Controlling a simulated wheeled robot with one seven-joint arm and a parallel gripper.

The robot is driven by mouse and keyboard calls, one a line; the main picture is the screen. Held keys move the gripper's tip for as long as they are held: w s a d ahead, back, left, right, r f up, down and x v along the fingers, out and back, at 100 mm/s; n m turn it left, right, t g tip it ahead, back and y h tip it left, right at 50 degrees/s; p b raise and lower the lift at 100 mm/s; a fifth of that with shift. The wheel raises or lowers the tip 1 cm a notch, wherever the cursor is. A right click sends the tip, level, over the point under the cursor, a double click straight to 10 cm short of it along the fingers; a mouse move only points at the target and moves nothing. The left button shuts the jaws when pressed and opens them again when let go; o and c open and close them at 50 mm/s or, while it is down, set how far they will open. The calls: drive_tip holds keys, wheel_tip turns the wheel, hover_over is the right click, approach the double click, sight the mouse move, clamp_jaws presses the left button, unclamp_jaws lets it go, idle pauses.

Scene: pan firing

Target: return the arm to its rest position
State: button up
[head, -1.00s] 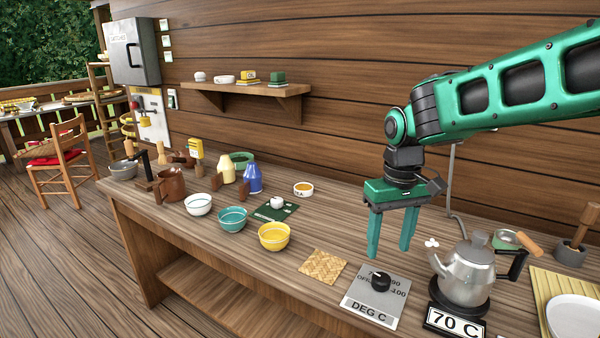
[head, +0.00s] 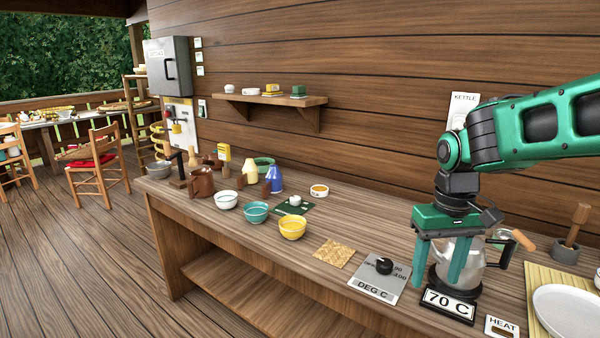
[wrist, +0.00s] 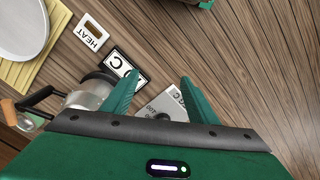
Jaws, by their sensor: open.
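My gripper (head: 437,264) is green, points down and is open, with nothing between its fingers. In the head view it hangs in front of the steel kettle (head: 470,262), hiding part of it. The kettle stands on a dark base with a "70 C" label (head: 449,303). In the wrist view my gripper (wrist: 160,95) has its two fingers spread, with the temperature dial plate (wrist: 172,108) showing between and beyond them. The kettle (wrist: 88,97) shows left of the left finger there. Whether the fingers touch the kettle cannot be told, but a gap seems to show in the wrist view.
The dial plate (head: 378,281) and a woven mat (head: 333,253) lie left of the kettle. Bowls, including a yellow one (head: 292,228), stand farther left. A white plate (head: 565,308) on a slatted mat is at right. A wall shelf (head: 262,99) is behind.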

drive_tip(key=s+d+f+m, duration=0.1)
drive_tip(key=s+d+m, duration=0.2)
drive_tip(key=s+d, duration=0.3)
drive_tip(key=s+d+f+m, duration=0.2)
drive_tip(key=s+d+m, duration=0.2)
drive_tip(key=s, duration=1.1)
drive_tip(key=d, duration=0.3)
drive_tip(key=shift+f, duration=0.15)
